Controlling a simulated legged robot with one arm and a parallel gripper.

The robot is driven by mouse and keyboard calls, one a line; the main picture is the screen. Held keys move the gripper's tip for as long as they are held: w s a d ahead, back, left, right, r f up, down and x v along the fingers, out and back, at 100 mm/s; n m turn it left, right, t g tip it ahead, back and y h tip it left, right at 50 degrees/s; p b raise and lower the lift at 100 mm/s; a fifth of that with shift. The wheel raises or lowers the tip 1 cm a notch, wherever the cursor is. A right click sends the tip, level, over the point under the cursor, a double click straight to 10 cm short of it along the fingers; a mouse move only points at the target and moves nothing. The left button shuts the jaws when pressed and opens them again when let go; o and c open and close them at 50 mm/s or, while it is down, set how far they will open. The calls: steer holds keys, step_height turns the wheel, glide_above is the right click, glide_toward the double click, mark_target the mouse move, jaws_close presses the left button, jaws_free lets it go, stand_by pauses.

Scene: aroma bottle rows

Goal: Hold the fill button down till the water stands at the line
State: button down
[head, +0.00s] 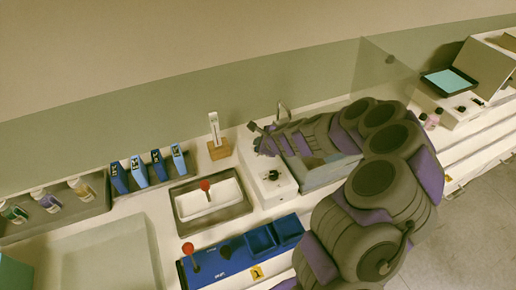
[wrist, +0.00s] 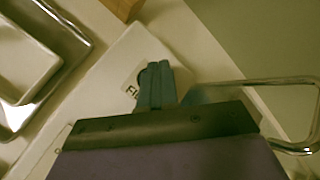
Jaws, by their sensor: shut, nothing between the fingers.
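My gripper (wrist: 157,72) is shut and empty, its dark fingertips together over the white box of the filling station (wrist: 98,95). A label starting "FI" (wrist: 131,92) shows beside the fingers. A dark round edge, probably the fill button (wrist: 143,77), shows partly behind them; I cannot tell whether they touch it or whether it is down. In the head view the white box (head: 281,190) carries a dark knob (head: 272,175). A clear basin (head: 318,180) stands right of it, partly behind my arm. The water level and line cannot be made out.
A metal spout (wrist: 285,83) curves at the right in the wrist view. Left of the box are a metal tray (head: 181,222), a wooden-based stand (head: 217,152) and blue packs (head: 139,172). A blue panel (head: 225,262) lies in front. Bottles (head: 46,200) stand far left.

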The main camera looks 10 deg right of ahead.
steer(key=shift+f, duration=0.15)
steer(key=shift+f, duration=0.2)
steer(key=shift+f, duration=0.35)
stand_by(0.6)
steer(key=shift+r, duration=0.1)
stand_by(6.3)
steer(key=shift+r+p, duration=0.55)
steer(key=shift+r, duration=0.15)
